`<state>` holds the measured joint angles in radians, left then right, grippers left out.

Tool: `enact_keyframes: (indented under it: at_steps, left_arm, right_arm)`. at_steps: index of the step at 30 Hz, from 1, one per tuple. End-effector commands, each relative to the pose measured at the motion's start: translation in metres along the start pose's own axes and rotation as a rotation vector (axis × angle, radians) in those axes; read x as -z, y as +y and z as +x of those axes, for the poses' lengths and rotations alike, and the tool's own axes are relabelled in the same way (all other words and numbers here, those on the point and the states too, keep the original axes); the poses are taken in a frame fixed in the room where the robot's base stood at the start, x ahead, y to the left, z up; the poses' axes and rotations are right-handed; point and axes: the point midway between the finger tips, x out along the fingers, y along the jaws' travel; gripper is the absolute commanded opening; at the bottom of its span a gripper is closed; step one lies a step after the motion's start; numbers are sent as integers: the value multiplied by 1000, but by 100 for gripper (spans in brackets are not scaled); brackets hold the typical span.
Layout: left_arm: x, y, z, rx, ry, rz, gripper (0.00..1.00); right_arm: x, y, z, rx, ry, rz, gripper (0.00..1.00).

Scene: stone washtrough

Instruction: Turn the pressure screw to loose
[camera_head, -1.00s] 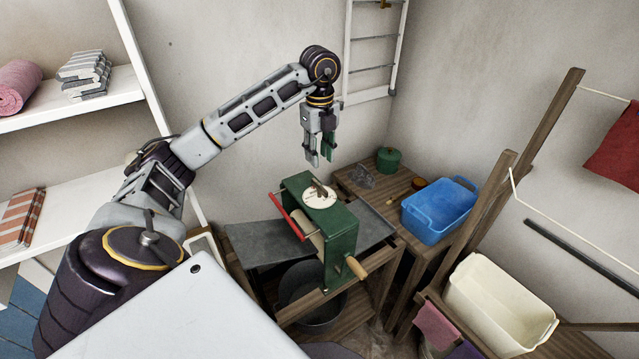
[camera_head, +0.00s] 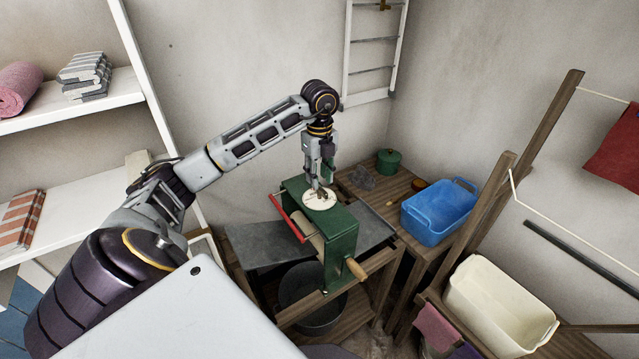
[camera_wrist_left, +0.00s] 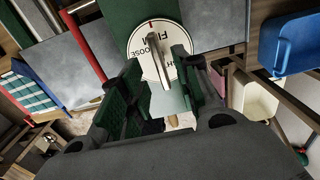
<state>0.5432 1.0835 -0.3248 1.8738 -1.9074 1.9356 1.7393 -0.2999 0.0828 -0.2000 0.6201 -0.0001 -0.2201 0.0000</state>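The pressure screw (camera_wrist_left: 161,62) is a grey metal bar handle over a round white dial (camera_head: 319,203) on top of the green mangle (camera_head: 343,234). In the left wrist view the dial (camera_wrist_left: 143,38) carries lettering, including "LOOSE" and what looks like the start of "FIRM", and a red mark at its top edge. My left gripper (camera_head: 321,185) points down just above the dial. In the left wrist view its two green-padded fingers (camera_wrist_left: 158,62) stand apart, one on each side of the handle, with visible gaps. My right gripper is not in view.
The mangle has a red bar (camera_head: 287,217), a wooden crank grip (camera_head: 356,269) and grey side boards (camera_head: 262,243). A dark tub (camera_head: 312,297) sits below. A green pot (camera_head: 388,161) and a blue basin (camera_head: 440,209) stand to the right, with a cream basin (camera_head: 500,305) nearer.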

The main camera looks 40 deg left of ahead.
Motion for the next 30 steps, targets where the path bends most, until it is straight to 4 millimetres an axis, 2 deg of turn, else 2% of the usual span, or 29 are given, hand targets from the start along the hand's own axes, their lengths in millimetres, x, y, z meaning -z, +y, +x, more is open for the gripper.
enact_keyframes:
  at_steps: [12,24,26,30]
  left_arm:
    - [0,0,30,-1,0,0,32]
    - [0,0,34,0,0,1,32]
    - [0,0,34,0,0,1,27]
    - [0,0,34,0,0,1,9]
  right_arm:
    - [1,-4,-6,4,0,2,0]
    - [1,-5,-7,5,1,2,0]
    - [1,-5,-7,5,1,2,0]
    - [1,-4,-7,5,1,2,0]
